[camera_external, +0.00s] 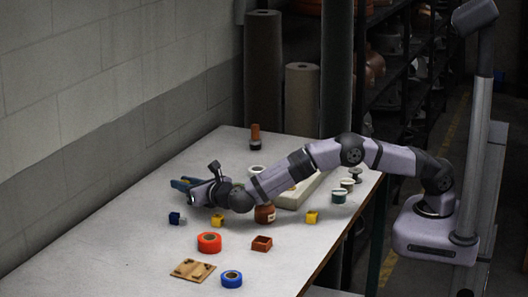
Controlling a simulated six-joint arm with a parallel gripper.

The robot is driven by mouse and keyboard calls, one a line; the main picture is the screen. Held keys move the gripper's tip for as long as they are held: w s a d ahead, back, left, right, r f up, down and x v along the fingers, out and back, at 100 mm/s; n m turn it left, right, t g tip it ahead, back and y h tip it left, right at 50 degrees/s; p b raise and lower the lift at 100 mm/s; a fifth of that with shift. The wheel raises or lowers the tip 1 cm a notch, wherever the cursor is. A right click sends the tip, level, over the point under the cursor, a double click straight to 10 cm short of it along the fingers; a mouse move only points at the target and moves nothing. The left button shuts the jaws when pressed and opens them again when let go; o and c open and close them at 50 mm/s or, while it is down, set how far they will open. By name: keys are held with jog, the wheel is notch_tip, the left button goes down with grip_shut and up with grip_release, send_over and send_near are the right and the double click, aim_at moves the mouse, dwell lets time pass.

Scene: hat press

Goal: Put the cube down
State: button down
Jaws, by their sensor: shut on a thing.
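My gripper (189,202) is over the left part of the white table and reaches down and to the left. It is shut on a cube, but its fingertips are small and dark here. A dark blue cube (175,218) shows right at the tip end, with a grey patch beside it. I cannot tell whether it touches the table. A yellow cube (218,221) sits on the table just right of the gripper, below my wrist. Another yellow cube (311,217) stands farther right.
An orange-red tape roll (209,243), a blue tape roll (231,279), a wooden board (192,271) and a small brown open box (262,244) lie in front. A brown jar (265,214) stands under my arm. Blue-yellow tools (184,184) lie behind the gripper. The table's front left is clear.

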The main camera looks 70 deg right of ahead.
jog(key=shift+f, duration=0.7)
jog(key=shift+f+b, duration=0.4)
